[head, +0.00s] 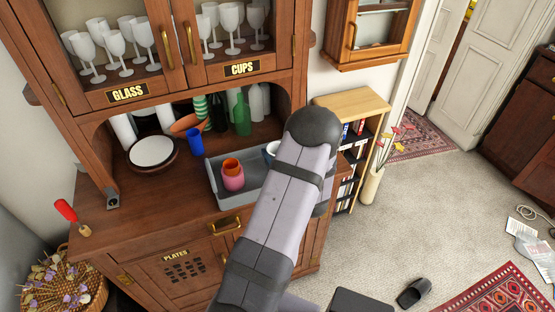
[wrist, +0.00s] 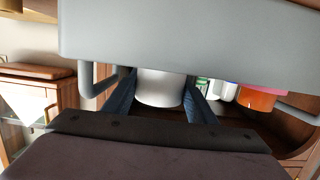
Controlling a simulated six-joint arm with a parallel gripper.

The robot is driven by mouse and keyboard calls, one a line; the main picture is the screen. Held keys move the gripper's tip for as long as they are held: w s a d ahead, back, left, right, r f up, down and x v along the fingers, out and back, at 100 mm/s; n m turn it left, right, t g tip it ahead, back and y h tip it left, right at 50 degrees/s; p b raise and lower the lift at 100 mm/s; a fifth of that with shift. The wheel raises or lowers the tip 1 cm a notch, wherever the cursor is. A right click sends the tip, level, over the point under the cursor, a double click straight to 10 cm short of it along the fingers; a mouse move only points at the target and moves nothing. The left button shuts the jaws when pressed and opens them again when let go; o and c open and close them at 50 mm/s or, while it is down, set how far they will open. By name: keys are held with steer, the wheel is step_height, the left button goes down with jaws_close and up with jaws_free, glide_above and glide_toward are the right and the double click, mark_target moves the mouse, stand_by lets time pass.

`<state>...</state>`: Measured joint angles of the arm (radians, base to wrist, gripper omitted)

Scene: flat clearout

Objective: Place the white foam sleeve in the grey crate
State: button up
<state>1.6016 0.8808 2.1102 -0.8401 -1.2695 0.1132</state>
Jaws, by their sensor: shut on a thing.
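The grey crate (head: 213,186) sits on the wooden counter in the head view. In the wrist view its grey wall (wrist: 190,35) fills the top, with a side handle (wrist: 86,76). My gripper (wrist: 160,85) is shut on the white foam sleeve (wrist: 160,90), a smooth pale cylinder between its two dark blue fingers. The crate wall cuts off the sleeve's far end and the fingertips, so they seem to be behind its rim; whether the sleeve touches the floor is hidden. In the head view my arm covers the gripper and the crate's right part.
A pink and orange vase (head: 232,176) stands in the crate. Glass cupboards hang above. A low bookshelf (head: 352,103) stands to the right.

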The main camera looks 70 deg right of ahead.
steer(key=shift+f+p, duration=0.4)
steer(key=shift+f, duration=1.3)
steer(key=shift+f, duration=0.1)
steer(key=shift+f, duration=0.15)
steer(key=o, duration=1)
steer(key=shift+r, duration=0.25)
steer(key=shift+s+a, duration=0.1)
steer(key=b+v, duration=0.3)
steer(key=v, duration=0.8)
steer(key=shift+s+a+r+b, duration=0.15)
steer(key=shift+s+a+b, duration=0.1)
steer(key=shift+a+b, duration=0.05)
